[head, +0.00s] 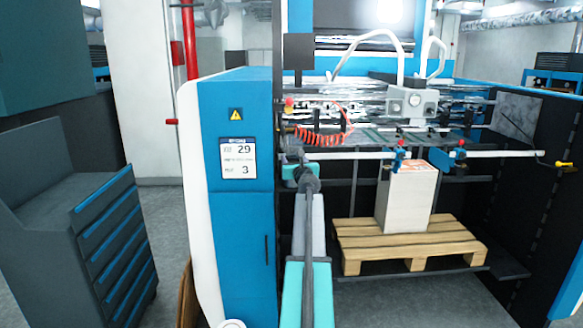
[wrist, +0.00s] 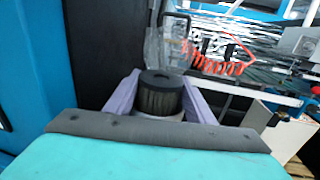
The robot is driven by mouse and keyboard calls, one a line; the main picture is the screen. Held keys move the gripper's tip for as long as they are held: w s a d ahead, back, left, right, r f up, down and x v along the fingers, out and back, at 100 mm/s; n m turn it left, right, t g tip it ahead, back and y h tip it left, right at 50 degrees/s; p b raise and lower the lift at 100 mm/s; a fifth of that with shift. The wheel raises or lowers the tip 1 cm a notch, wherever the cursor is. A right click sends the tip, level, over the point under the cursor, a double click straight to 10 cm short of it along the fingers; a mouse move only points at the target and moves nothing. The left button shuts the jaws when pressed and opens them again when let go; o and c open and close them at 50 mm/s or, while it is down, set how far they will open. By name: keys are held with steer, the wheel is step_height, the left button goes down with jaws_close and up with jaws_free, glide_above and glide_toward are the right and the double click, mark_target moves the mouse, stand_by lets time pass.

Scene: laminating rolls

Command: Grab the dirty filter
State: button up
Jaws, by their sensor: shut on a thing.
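In the wrist view the dirty filter (wrist: 160,98) is a dark, ribbed cylinder with a black top. It sits between the two pale lilac fingers of my gripper (wrist: 158,106), which are shut on it from both sides. The filter's lower part is hidden by the grey edge of my gripper. In the head view my arm reaches forward to the blue machine, and its far end hides most of the gripper (head: 298,158). I cannot make out the filter clearly there.
The blue machine panel (head: 238,200) with a display stands close on the left of my arm. Red coiled hose (head: 320,136) hangs just beyond the gripper. A wooden pallet (head: 400,240) with a paper stack (head: 408,200) is on the right. A drawer cabinet (head: 85,220) stands far left.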

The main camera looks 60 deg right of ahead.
steer(key=shift+r, duration=0.15)
step_height(320, 180, up, 10)
steer(key=shift+f, duration=0.15)
stand_by(0.4)
stand_by(0.4)
steer(key=shift+s, duration=0.1)
